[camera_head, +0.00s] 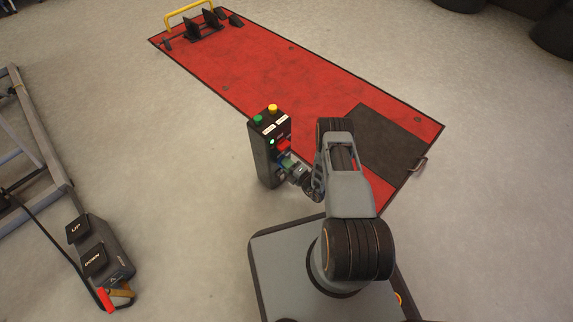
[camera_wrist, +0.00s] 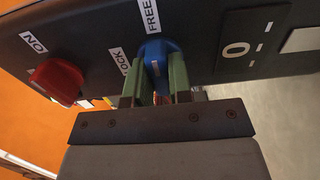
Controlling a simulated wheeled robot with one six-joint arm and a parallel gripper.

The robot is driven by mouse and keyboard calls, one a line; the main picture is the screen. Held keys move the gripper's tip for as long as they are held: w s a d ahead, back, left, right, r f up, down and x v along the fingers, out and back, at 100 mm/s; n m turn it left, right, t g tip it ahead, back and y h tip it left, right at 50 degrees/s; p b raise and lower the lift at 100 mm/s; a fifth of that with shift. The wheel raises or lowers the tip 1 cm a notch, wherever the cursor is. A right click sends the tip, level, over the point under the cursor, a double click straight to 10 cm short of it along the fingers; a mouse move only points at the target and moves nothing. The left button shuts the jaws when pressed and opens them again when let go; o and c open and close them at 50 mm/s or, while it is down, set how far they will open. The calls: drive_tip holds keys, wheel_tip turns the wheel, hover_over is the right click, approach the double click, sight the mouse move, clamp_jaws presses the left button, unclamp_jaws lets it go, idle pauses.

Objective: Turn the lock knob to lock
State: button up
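The lock knob (camera_wrist: 155,62) is blue with a white line on its face. It sits on the dark front of the control box (camera_head: 260,150). The FREE label (camera_wrist: 150,16) is above the knob and the LOCK label (camera_wrist: 120,61) is to its left; the knob's line runs nearer to FREE. My gripper (camera_wrist: 157,75) has its two green fingers on either side of the knob's ridge, seemingly shut on it. In the head view the gripper (camera_head: 287,163) is at the box's front and the blue knob is hidden.
A red knob (camera_wrist: 56,82) with an ON label is left of the lock knob. Green (camera_head: 258,119) and yellow (camera_head: 272,108) buttons top the box. A red lift platform (camera_head: 250,65) lies behind. An UP/DOWN pedal (camera_head: 105,250) is at left. Open floor separates them.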

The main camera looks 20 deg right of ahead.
clamp_jaws()
drive_tip(key=n+b, duration=0.1)
drive_tip(key=n, duration=0.7)
drive_tip(key=shift+n, duration=0.3)
drive_tip(key=n+b, duration=0.1)
drive_tip(key=n, duration=0.8)
drive_tip(key=shift+n, duration=0.3)
